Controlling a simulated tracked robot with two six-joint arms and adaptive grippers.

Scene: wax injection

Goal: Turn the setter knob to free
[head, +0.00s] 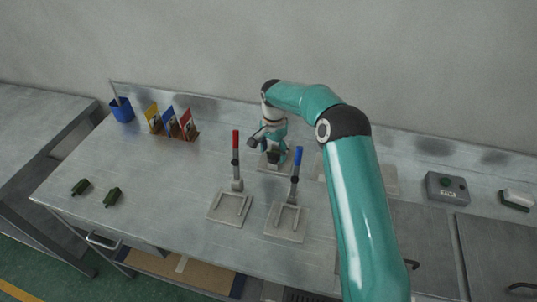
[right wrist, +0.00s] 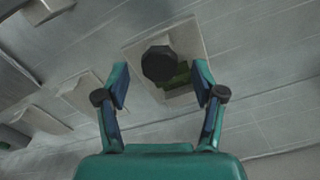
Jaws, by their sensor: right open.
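The setter knob (right wrist: 159,63) is a black, many-sided knob standing over a pale square plate (right wrist: 135,57) in the right wrist view. A dark green block shows partly behind it; the knob hides the rest. My right gripper (right wrist: 160,82) is open, with one finger on each side below the knob and no visible contact. In the head view my right gripper (head: 268,142) is over the plate behind the two levers, and hides much of that station. I cannot read the knob's setting. My left gripper is not in view.
A red-handled lever (head: 236,150) and a blue-handled lever (head: 297,165) stand upright close to the gripper. A grey box with a green button (head: 446,186) is at the right. Colored cards (head: 170,122), a blue cup (head: 122,110) and two green pieces (head: 112,197) are at the left.

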